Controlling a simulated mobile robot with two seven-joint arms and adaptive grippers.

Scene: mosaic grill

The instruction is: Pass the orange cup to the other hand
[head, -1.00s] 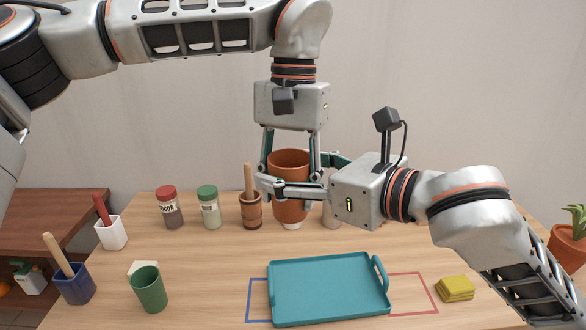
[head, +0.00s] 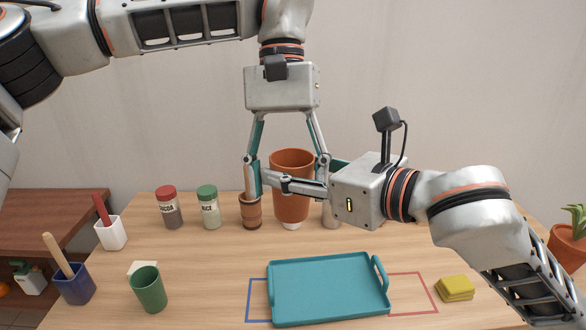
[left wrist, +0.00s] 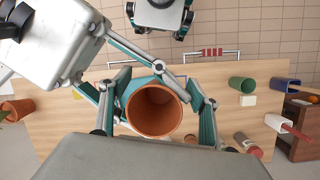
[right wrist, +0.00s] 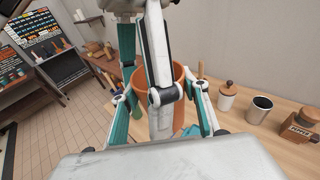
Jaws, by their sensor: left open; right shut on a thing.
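The orange cup (head: 292,208) is upright above the back middle of the table, its open rim facing up. My right gripper (head: 275,177) reaches in from the right and is shut on the cup's side. My left gripper (head: 289,190) comes down from above and is open, with one finger on each side of the cup and gaps to its wall. The left wrist view looks down into the empty cup (left wrist: 155,110) between the spread left fingers (left wrist: 162,112). In the right wrist view the left gripper's fingers partly hide the cup (right wrist: 178,85).
A teal tray (head: 330,292) lies in front, over blue and red outlines. A cocoa jar (head: 171,210), a rice jar (head: 208,210) and a wooden pot (head: 251,214) stand left of the cup.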

